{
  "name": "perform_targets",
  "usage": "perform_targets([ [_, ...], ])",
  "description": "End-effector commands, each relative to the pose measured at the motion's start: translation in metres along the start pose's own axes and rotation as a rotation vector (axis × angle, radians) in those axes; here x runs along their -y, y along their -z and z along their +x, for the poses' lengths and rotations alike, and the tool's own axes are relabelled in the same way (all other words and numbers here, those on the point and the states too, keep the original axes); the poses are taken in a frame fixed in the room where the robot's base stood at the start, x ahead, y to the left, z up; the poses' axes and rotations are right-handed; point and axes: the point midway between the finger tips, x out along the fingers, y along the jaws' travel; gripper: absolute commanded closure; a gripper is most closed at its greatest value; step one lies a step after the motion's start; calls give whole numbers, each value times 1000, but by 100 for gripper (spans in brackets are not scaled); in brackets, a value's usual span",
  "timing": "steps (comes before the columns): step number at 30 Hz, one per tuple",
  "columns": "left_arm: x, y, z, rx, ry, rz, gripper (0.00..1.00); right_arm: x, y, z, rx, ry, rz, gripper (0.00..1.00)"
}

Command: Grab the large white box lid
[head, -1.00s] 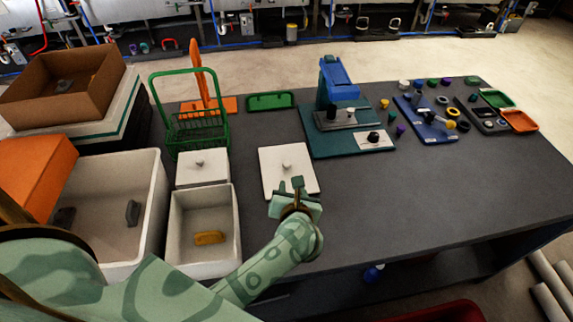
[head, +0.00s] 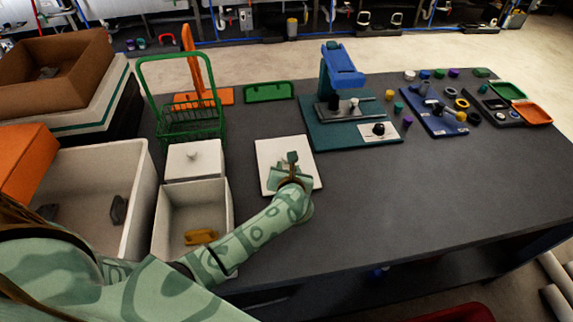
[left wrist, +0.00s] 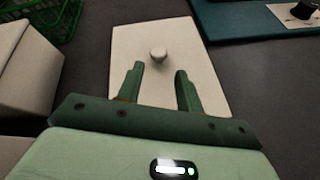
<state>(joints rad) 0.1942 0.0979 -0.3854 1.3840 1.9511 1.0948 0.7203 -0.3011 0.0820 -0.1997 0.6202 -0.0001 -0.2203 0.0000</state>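The large white box lid (head: 268,151) is a flat square plate lying on the dark table, with a small round knob at its middle. It also shows in the left wrist view (left wrist: 190,45), with its knob (left wrist: 158,54) just beyond my fingertips. My left gripper (head: 291,165) is over the lid's near right part in the head view. In the left wrist view its two fingers (left wrist: 158,72) are apart with nothing between them, and the knob lies ahead of the gap. My right gripper is not in view.
A smaller white lidded box (head: 196,163) and an open white box (head: 172,225) with a yellow piece stand left of the lid. A green wire basket (head: 190,128) stands behind them. A teal press stand (head: 318,134) is at the back right. The table's right front is clear.

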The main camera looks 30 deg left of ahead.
Motion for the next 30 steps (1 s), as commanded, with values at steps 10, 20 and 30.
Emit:
perform_targets([
  [10,-3,-3,46,0,-1,1,64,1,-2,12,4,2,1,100],
  [20,-3,-4,55,0,0,-1,64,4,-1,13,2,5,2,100],
  [30,-3,-5,55,0,0,-1,100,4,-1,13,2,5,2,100],
])
